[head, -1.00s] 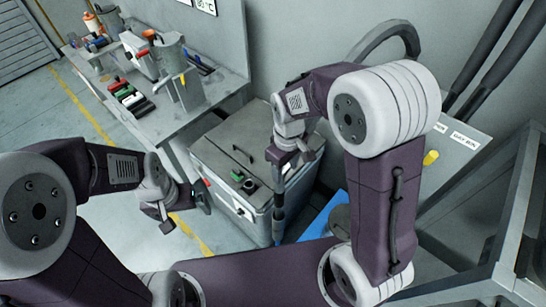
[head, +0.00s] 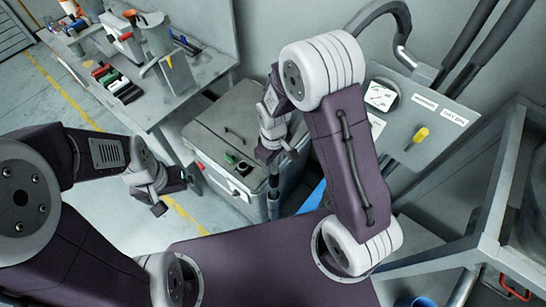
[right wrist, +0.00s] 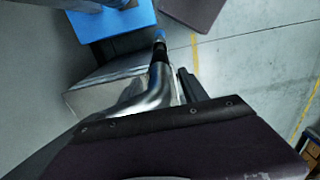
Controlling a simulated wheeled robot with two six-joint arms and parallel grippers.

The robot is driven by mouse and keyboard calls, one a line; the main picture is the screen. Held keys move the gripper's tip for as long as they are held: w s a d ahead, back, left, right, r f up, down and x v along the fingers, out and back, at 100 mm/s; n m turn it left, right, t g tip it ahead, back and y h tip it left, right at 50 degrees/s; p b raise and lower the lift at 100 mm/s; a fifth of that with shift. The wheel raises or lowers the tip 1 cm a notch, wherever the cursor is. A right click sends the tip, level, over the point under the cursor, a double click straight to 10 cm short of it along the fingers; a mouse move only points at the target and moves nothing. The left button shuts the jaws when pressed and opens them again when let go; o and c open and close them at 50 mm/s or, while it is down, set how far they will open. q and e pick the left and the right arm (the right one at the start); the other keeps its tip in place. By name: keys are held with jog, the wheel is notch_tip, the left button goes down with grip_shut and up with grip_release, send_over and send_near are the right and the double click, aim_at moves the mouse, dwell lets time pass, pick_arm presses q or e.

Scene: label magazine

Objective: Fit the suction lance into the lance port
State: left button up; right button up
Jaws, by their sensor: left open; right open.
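A slim dark rod with a bluish lower part, which looks like the suction lance (head: 273,196), stands upright by the right front corner of a grey cabinet. The right wrist view shows a shiny bent pipe with a black collar and blue tip (right wrist: 158,52); I cannot tell whether it is the same thing. My right gripper (head: 276,154) is open over the rod's upper end, which it hides. A round black opening (head: 243,168) on the cabinet top may be the lance port. My left gripper (head: 176,196) is open and empty, left of the cabinet.
The grey cabinet (head: 216,128) stands beside a bench (head: 190,92) with bottles and coloured items. A wall panel (head: 405,112) with a gauge and yellow knob is at right. A metal frame (head: 490,235) stands further right. A blue object (right wrist: 112,18) lies near the rod.

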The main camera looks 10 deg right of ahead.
jog(key=shift+s, duration=0.1)
jog(key=shift+c, duration=0.5)
grip_shut()
dwell(0.8)
notch_tip(320, 180, up, 31)
jog(key=p, duration=1.9)
jog(key=shift+p, duration=0.35)
